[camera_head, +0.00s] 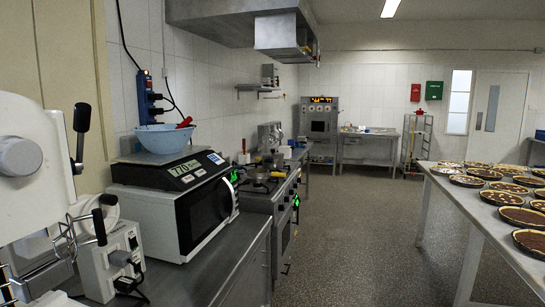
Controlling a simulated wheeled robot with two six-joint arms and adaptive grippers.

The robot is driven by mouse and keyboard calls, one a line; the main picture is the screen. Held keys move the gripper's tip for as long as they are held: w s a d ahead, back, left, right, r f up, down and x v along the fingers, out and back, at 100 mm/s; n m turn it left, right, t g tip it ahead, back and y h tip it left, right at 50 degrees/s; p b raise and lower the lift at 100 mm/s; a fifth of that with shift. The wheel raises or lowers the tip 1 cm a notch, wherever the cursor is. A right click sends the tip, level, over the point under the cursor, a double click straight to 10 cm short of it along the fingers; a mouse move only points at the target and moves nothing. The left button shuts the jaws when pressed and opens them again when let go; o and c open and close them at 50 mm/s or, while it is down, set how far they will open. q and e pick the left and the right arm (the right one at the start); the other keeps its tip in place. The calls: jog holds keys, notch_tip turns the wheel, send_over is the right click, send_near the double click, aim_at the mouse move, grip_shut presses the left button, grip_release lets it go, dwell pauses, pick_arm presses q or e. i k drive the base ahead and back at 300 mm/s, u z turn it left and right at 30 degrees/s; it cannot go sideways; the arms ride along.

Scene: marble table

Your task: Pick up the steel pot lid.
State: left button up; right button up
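I cannot make out a steel pot lid anywhere in the head view. The stove (284,188) stands beyond the microwave, with small dark and metallic items on its top, too small to tell apart. Neither my left nor my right gripper shows in this view.
A pale table (451,189) on the right carries several pies (524,217). On the left, a counter (238,262) holds a white microwave (208,218), with a scale (166,172) and blue bowl (164,139) on top. A white machine (35,165) is nearest. The middle floor (350,240) is clear.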

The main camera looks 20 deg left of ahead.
aim_at(272, 154)
jog(key=i, duration=5.55)
jog(key=u, duration=2.5)
